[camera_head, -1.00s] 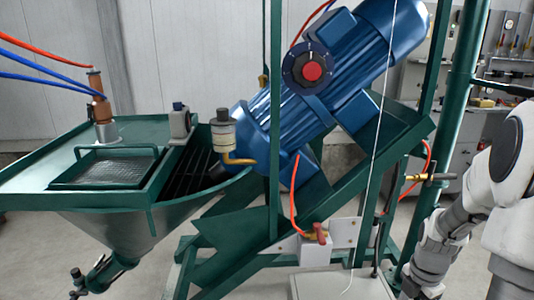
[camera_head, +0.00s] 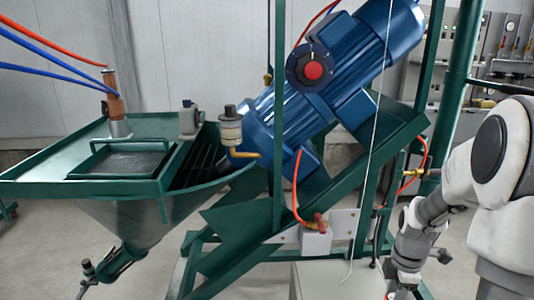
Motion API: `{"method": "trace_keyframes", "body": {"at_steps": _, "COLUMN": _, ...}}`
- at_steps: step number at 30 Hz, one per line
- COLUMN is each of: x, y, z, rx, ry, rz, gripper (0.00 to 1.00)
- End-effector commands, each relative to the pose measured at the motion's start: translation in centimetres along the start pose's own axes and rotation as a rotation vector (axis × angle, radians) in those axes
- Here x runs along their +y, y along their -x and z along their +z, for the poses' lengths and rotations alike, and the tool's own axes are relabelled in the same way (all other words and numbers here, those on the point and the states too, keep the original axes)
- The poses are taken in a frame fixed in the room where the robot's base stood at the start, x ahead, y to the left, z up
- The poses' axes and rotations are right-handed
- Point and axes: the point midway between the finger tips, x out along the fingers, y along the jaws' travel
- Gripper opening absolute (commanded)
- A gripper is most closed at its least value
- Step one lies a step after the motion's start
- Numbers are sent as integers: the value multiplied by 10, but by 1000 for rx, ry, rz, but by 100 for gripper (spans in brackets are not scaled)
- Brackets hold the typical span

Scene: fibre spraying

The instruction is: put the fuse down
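I cannot make out a fuse in the head view. My arm comes in from the right edge and bends down toward the bottom of the picture. Its wrist is at the lower right, in front of the machine's green frame (camera_head: 236,263). My gripper's fingers are not visible; that end of the arm runs to the bottom edge. Whether it holds anything cannot be seen.
A green hopper (camera_head: 40,188) with a grated lid stands at the left. A blue motor (camera_head: 345,75) with a red knob (camera_head: 313,70) sits on the slanted frame. A white box (camera_head: 335,280) stands low near my wrist. A panel with gauges (camera_head: 515,45) is at the back right.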

Motion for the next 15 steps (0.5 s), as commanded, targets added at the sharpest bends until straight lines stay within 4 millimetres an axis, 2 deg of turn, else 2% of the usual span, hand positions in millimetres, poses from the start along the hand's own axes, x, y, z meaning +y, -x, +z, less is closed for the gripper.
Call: {"method": "trace_keyframes", "body": {"at_steps": 15, "x": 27, "y": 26, "z": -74, "rx": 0, "ry": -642, "rz": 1, "gripper": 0}}
